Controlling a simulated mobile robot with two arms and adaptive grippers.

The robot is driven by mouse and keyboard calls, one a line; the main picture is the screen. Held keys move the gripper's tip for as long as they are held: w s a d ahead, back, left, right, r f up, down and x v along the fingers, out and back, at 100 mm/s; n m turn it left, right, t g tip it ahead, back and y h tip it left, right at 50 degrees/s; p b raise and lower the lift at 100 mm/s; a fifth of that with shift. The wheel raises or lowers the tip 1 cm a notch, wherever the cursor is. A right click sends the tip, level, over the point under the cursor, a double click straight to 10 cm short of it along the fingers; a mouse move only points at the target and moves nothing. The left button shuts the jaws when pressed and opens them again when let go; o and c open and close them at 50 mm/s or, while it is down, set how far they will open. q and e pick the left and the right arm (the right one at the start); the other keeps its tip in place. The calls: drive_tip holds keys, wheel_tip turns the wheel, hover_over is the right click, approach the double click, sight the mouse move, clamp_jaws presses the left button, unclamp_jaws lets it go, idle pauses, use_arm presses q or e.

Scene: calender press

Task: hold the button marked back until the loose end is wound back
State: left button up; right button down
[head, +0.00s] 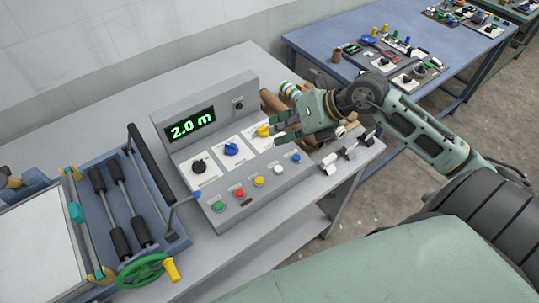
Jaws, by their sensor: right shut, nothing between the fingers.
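A grey control panel (228,205) stands on the bench with a lit display (192,126) reading 2.0 m. Its front row has green (218,205), red (239,193), yellow (259,181), white (278,169) and blue (296,158) buttons. Their labels are too small to read, so I cannot tell which is marked back. My right gripper (277,134) is shut and empty, close to the yellow knob (263,131) and behind the button row; contact is unclear. My left gripper is not in view. I cannot make out the loose end.
A blue roller press (173,226) with dark rollers, a green handwheel (143,271) and a white sheet (38,255) stands left of the panel. Black (199,167) and blue (231,149) knobs sit on the panel. A blue table (325,42) with small devices stands behind.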

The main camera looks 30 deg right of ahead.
use_arm(q)
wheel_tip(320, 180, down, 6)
drive_tip(key=b, duration=0.6)
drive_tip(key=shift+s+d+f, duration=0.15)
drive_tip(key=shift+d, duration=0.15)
use_arm(e)
hover_over(279, 165)
drive_tip(key=f, duration=0.8)
drive_tip(key=shift+w+d+f, duration=0.2)
drive_tip(key=shift+w+f, duration=0.15)
drive_tip(key=shift+f, duration=0.05)
use_arm(q)
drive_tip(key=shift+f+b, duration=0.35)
drive_tip(key=shift+b, duration=0.15)
use_arm(e)
drive_tip(key=shift+f, duration=0.45)
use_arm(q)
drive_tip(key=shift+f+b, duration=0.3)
use_arm(e)
drive_tip(key=shift+f, duration=0.4)
idle(0.5)
drive_tip(key=shift+r, duration=0.1)
idle(1.8)
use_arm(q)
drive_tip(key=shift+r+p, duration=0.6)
use_arm(e)
drive_tip(key=shift+r, duration=0.75)
